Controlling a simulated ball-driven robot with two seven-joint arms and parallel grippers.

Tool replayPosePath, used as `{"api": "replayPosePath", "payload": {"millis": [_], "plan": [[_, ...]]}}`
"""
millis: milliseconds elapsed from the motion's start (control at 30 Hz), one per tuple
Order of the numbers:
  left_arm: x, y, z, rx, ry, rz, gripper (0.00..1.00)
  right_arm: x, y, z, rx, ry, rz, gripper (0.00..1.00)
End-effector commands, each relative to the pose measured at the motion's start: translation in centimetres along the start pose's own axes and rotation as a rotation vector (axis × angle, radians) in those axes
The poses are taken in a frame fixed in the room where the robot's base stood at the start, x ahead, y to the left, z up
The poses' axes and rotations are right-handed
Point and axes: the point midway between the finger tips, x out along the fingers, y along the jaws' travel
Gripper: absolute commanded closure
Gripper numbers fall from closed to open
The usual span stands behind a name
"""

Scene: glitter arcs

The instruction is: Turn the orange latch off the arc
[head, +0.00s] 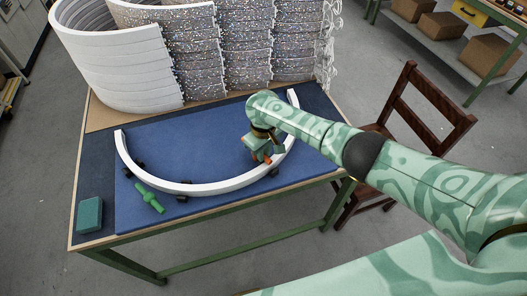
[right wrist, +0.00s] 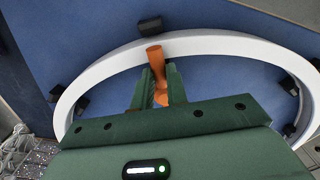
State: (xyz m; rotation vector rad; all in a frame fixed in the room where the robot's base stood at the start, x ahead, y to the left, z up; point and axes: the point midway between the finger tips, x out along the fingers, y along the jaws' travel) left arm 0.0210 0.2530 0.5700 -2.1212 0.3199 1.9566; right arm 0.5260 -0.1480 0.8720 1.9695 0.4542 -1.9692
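The white arc (head: 190,187) lies on the blue mat, its curve toward the table's front; it also shows in the right wrist view (right wrist: 205,46). The orange latch (right wrist: 155,56) lies with its end over the arc's inner edge. My right gripper (right wrist: 159,68) is down at the arc's right part, one green finger on each side of the latch, with the latch filling the narrow gap between them. In the head view my right gripper (head: 263,151) hides most of the latch. My left gripper is not in view.
A green latch (head: 149,197) lies at the arc's front left. A teal block (head: 89,215) sits at the table's left front corner. Tall stacks of white (head: 125,60) and glittery arcs (head: 190,50) fill the table's back. Small black blocks stand along the arc. A wooden chair (head: 425,105) stands right.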

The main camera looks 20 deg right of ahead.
Motion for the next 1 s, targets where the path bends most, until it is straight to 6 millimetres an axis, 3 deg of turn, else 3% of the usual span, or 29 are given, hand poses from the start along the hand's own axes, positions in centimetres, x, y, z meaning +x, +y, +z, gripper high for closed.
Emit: {"api": "replayPosePath", "payload": {"millis": [467,1000], "plan": [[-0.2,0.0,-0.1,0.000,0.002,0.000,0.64,0.0,0.2,0.0,-0.081,-0.001,-0.002,1.00],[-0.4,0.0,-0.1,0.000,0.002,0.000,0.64,0.2,1.8,-0.4,-0.541,-0.002,-0.003,1.00]]}}
